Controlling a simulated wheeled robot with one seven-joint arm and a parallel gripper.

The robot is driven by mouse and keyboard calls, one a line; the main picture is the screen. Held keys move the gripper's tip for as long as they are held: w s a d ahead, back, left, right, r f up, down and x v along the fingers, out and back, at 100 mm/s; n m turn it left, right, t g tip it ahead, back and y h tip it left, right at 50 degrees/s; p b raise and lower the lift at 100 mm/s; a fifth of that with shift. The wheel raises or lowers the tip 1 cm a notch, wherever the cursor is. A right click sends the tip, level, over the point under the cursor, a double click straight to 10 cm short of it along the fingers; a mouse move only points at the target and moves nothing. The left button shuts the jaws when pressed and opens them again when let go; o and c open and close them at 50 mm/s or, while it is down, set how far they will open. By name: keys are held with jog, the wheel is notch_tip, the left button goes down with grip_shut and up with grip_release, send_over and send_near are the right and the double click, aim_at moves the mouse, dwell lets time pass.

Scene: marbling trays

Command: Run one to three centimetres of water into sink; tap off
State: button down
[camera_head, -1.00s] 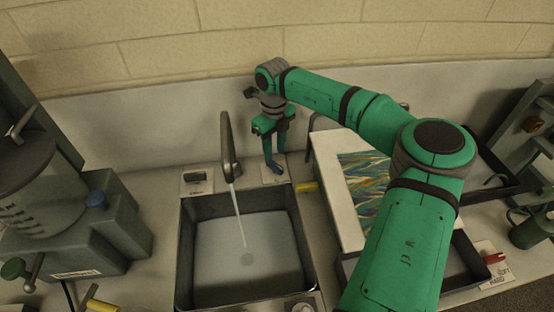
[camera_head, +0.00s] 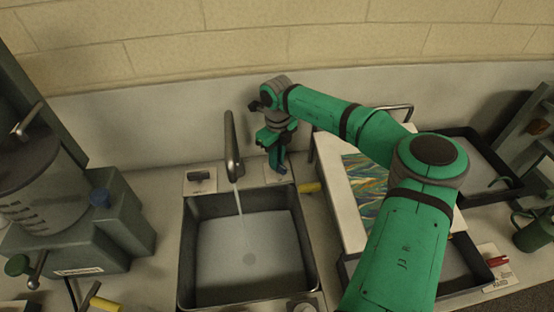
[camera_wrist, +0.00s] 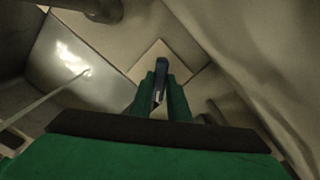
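The sink (camera_head: 186,240) is a dark rectangular basin holding shallow water (camera_head: 250,246); the drain shows through it. The grey tap (camera_head: 232,143) stands behind the sink, and a thin stream (camera_head: 239,205) runs from its spout into the water. The exact contact is hard to see.
A white-edged board (camera_head: 338,196) with a marbled sheet sits right of the sink, under my arm, with dark trays (camera_head: 496,166) beyond. A grey machine (camera_head: 92,235) stands at left. A yellow piece (camera_head: 310,187) lies by the sink's right rim. The wall is close behind the tap.

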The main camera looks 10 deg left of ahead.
jog(key=shift+d, duration=0.1)
jog(key=shift+d, duration=0.2)
jog(key=shift+w+d+n, duration=0.1)
jog(key=shift+n, duration=0.2)
jog(key=n, duration=0.5)
jog(key=shift+n, duration=0.4)
jog(key=shift+w+r+n, duration=0.1)
jog(key=shift+n, duration=1.9)
jog(key=shift+w, duration=0.1)
jog(key=c, duration=1.7)
grip_release()
jog(key=shift+c, duration=0.2)
jog(key=shift+o, duration=0.3)
jog(key=shift+a, duration=0.25)
